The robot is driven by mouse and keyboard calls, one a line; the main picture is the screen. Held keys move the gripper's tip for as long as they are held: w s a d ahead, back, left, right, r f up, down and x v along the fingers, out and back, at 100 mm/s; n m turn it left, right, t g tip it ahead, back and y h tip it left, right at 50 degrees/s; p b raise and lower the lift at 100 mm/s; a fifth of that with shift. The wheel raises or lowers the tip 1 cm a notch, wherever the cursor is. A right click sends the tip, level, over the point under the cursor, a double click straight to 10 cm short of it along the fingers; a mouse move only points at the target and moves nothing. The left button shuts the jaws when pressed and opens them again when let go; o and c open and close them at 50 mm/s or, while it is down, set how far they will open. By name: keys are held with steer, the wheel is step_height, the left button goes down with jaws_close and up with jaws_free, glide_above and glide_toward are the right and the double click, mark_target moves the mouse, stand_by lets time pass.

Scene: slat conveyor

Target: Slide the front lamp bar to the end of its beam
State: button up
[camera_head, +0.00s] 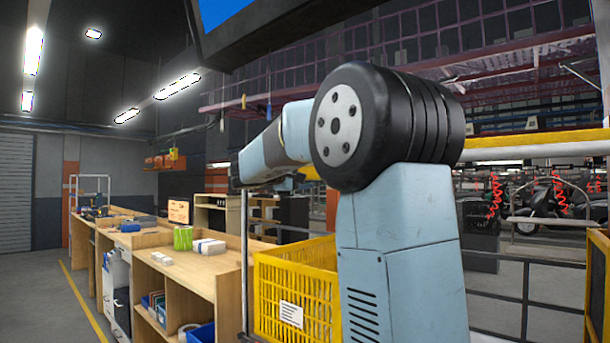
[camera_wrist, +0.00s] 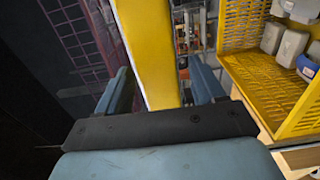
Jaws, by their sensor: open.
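My gripper (camera_wrist: 161,85) is open in the wrist view, with one blue-grey finger on each side of a long yellow bar (camera_wrist: 148,40). The bar runs up and away between the fingers; I cannot tell whether it touches them, or whether it is the beam or part of the lamp bar. In the head view my arm reaches left, and the gripper's fingertips cannot be made out. A yellow beam (camera_head: 540,138) with a pale tube below it crosses at right, behind my arm. I cannot pick out the front lamp bar with certainty.
A yellow crate (camera_head: 275,290) stands close, left of my arm; a yellow crate with grey containers (camera_wrist: 285,95) shows in the wrist view. Wooden workbenches (camera_head: 205,265) hold a green roll and boxes. Metal rails (camera_head: 525,280) are at right. Floor is clear at far left.

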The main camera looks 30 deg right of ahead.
steer(key=shift+c, duration=0.2)
steer(key=shift+f, duration=0.1)
jaws_close()
stand_by(0.4)
